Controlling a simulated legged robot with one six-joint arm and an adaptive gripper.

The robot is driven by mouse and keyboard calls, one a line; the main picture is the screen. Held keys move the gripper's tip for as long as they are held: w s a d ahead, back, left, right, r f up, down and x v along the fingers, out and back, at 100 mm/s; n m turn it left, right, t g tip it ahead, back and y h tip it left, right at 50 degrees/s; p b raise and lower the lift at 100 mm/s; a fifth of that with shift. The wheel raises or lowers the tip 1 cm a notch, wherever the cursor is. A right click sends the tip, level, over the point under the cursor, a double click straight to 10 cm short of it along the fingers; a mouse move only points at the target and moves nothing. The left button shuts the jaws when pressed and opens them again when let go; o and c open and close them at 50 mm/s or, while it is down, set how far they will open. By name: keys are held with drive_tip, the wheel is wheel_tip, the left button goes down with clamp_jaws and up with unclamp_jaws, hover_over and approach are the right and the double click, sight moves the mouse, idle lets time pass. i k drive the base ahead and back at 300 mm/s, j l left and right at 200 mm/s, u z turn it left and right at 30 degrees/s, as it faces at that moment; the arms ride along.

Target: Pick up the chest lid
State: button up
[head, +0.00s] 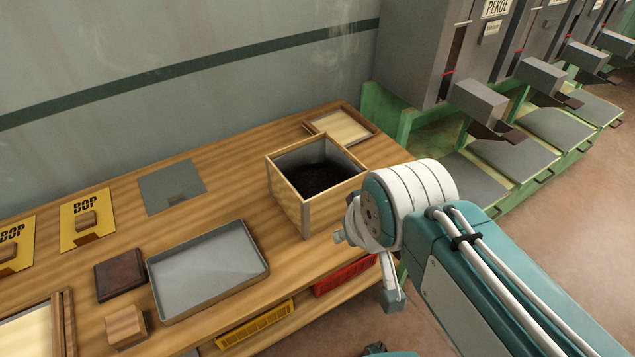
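The open wooden chest (304,205) stands on the bench, with pale wood edges, grey inner walls and dark loose contents (318,178). A flat pale panel with a raised wooden frame (345,126) lies behind it at the bench's back right corner and looks like the chest lid. Part of it is hidden behind the chest. My gripper (368,268) is in front and to the right of the chest, near the bench's front edge. Its two fingers look spread apart, with nothing seen between them. It is well apart from the lid.
A grey metal tray (208,270), dark block (120,275), wooden block (126,326) and yellow BOP cards (88,220) lie on the left. Another framed panel (28,335) is at lower left. Grey machines on green frames (468,180) stand close on the right. A wall backs the bench.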

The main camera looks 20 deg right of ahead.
sight(348, 128)
drive_tip(key=i+l, duration=0.15)
drive_tip(key=l, duration=0.15)
drive_tip(key=i+l, duration=0.1)
drive_tip(key=l, duration=0.25)
drive_tip(key=i+l, duration=0.15)
drive_tip(key=l, duration=0.2)
drive_tip(key=i+l+u, duration=0.1)
drive_tip(key=l, duration=0.2)
